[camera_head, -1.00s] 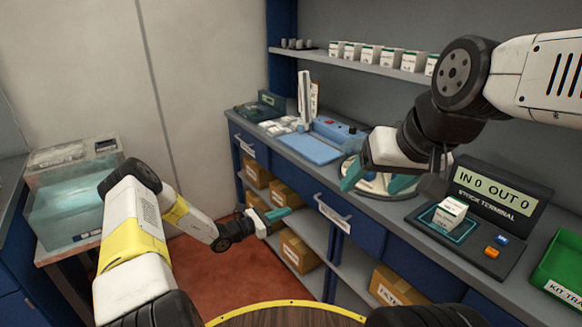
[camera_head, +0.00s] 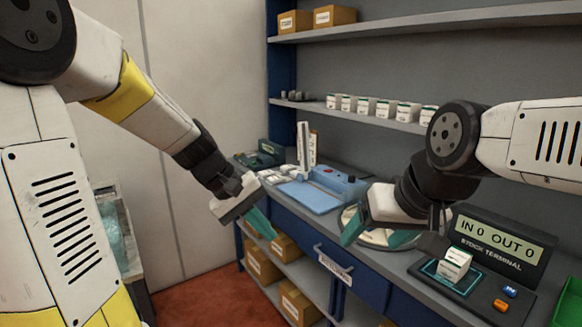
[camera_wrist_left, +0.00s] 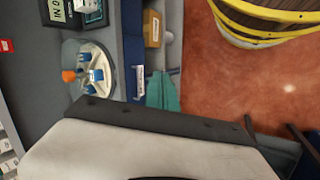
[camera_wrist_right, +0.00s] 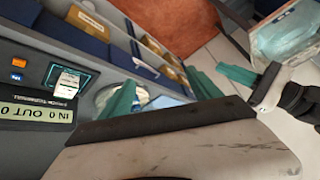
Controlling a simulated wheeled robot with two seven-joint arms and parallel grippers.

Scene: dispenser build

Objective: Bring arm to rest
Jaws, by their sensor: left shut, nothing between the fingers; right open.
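My left gripper (camera_head: 258,222) has teal fingers and hangs in the air in front of the counter's left part, below the blue tray. Its fingers are together with nothing between them. In the left wrist view its teal fingers (camera_wrist_left: 163,92) show near the middle. My right gripper (camera_head: 364,230) is open over the round dish on the counter, in front of the stock terminal's left side. In the right wrist view its teal fingers (camera_wrist_right: 165,95) stand apart and hold nothing. My left gripper also shows at the right of that view.
The stock terminal (camera_head: 493,240) reads IN 0 OUT 0, with a small white box (camera_head: 454,265) on its pad. A round dish (camera_head: 385,236) and a blue tray (camera_head: 309,197) are on the counter. White boxes (camera_head: 380,109) line the shelf. Cardboard boxes (camera_head: 297,300) sit below.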

